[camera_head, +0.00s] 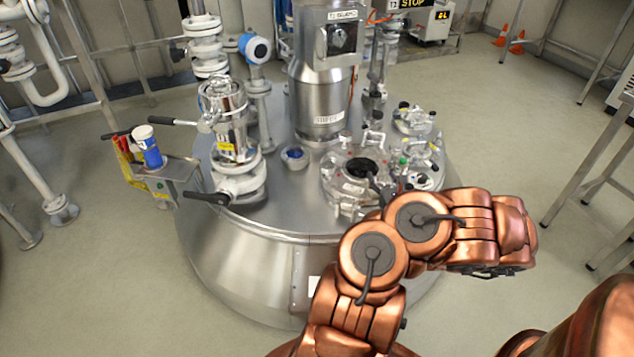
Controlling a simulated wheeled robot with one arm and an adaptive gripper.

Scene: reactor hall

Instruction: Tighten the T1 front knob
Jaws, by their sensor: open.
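The steel reactor vessel (245,262) stands in the middle. A metal box (321,49) on its central column has a label that seems to start with T1. A dark round part (342,38) is on the box's front face. A round lid fitting (336,186) with a dark centre sits on the front right of the vessel top, partly behind my copper arm. I cannot tell which part is the T1 front knob; it may be hidden by my arm. My arm bends over the vessel's front right edge. I cannot make out my gripper or its fingers.
A chrome valve assembly (231,120) with black-tipped levers stands at the vessel's left. A blue and white container (148,147) sits on a side box. Pipes line the left. A metal frame table (590,150) stands at right. Orange cones (517,42) are at the back right. Open floor lies between.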

